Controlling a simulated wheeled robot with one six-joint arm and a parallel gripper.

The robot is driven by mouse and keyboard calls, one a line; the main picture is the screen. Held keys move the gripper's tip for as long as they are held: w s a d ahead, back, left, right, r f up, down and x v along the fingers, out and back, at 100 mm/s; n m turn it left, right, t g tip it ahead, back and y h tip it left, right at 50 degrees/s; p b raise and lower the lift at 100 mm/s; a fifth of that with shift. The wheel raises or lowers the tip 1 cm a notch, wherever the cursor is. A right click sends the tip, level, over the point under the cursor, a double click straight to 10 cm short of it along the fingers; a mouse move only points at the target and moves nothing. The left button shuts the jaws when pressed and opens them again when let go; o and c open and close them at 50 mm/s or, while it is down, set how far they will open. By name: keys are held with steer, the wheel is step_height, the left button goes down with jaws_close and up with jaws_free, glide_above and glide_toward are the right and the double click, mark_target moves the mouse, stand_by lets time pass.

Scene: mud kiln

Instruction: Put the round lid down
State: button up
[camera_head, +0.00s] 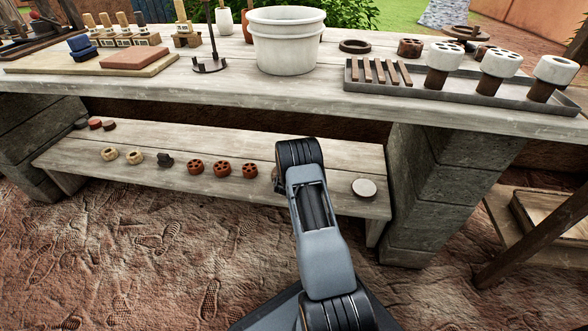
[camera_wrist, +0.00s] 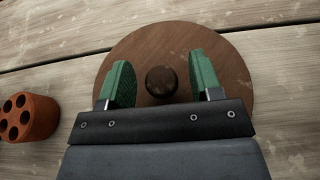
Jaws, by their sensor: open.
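The round lid (camera_wrist: 175,40) is a brown wooden disc with a small dark knob (camera_wrist: 161,82) at its middle. In the wrist view it appears to lie flat on the pale planks. My gripper (camera_wrist: 160,62) is open, with one green finger on each side of the knob and a gap between finger and knob on both sides. The lid's near part is hidden under my gripper. In the head view my arm reaches down to the lower shelf (camera_head: 330,160) and hides my gripper and most or all of the lid.
A reddish holed piece (camera_wrist: 27,115) sits left of the lid; a row of small pieces (camera_head: 222,169) runs left along the lower shelf. A white-topped disc (camera_head: 363,188) lies to the right. The worktop (camera_head: 220,85) overhangs the shelf and bears a white bucket (camera_head: 286,45) and a metal tray (camera_head: 450,95).

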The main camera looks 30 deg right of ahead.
steer(key=shift+r, duration=0.25)
steer(key=r+p+v, duration=0.1)
steer(key=p+v, duration=0.4)
steer(key=v, duration=0.7)
steer(key=s+a+r+m+g+h, duration=0.1)
steer(key=s+r+m+g, duration=0.3)
steer(key=s+r+m, duration=0.35)
steer(key=s+a+r+m+g+h, duration=0.1)
steer(key=s+r+m+g, duration=0.3)
steer(key=r+m, duration=0.55)
steer(key=s+a+r+m+y, duration=0.3)
steer(key=s+a+m+y, duration=0.2)
steer(key=a, duration=0.4)
steer(key=s+a+r+m+y, duration=0.4)
steer(key=s+a+m+y, duration=0.1)
steer(key=a, duration=0.5)
steer(key=shift+s+t+y, duration=0.4)
steer(key=shift+s+y, duration=0.3)
steer(key=shift+s, duration=0.45)
steer(key=shift+a, duration=0.1)
